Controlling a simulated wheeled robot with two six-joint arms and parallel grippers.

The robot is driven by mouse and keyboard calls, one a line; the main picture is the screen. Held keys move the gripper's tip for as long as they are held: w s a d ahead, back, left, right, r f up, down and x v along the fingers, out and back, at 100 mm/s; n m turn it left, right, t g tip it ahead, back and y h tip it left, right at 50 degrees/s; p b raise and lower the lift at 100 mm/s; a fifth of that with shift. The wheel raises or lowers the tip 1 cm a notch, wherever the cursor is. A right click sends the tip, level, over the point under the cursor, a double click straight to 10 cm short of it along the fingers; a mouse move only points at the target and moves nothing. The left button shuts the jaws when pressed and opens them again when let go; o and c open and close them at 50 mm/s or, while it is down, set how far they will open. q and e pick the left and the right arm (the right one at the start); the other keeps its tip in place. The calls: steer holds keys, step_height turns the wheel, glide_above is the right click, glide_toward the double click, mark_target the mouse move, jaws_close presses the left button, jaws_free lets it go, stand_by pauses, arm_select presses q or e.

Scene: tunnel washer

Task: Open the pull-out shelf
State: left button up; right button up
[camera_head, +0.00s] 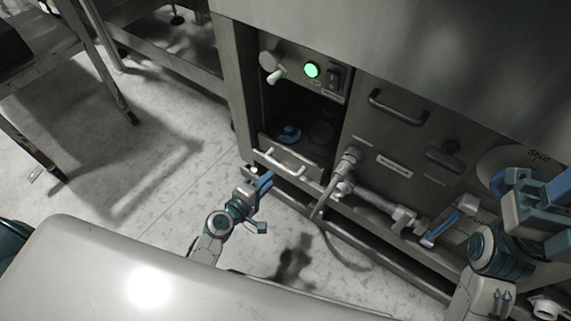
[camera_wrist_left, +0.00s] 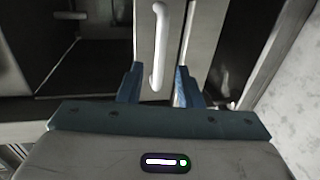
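The pull-out shelf (camera_head: 262,149) sits low in the open bay of the steel machine and looks pushed in. It has a pale bar handle (camera_head: 280,163) on its front. My left gripper (camera_head: 262,204) is open, in front of and a little below the handle in the head view. In the left wrist view the handle (camera_wrist_left: 158,50) stands upright in the picture, lined up between the two blue fingers of my left gripper (camera_wrist_left: 158,87). I cannot tell whether the fingers reach around it; they are not closed on it. My right gripper (camera_head: 535,195) is at the right edge, its finger opening unclear.
Above the shelf is a control panel with a lit green button (camera_head: 312,70) and a black switch (camera_head: 333,79). Right of the bay are a panel handle (camera_head: 398,107), a hose and pipe (camera_head: 375,200), and a blue-handled valve (camera_head: 440,229). The floor (camera_head: 150,180) left of the machine is clear.

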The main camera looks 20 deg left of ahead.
mark_target(283, 166)
arm_select(q)
steer(key=b+x, duration=0.1)
steer(key=x, duration=0.7)
steer(key=shift+w, duration=0.15)
jaws_close()
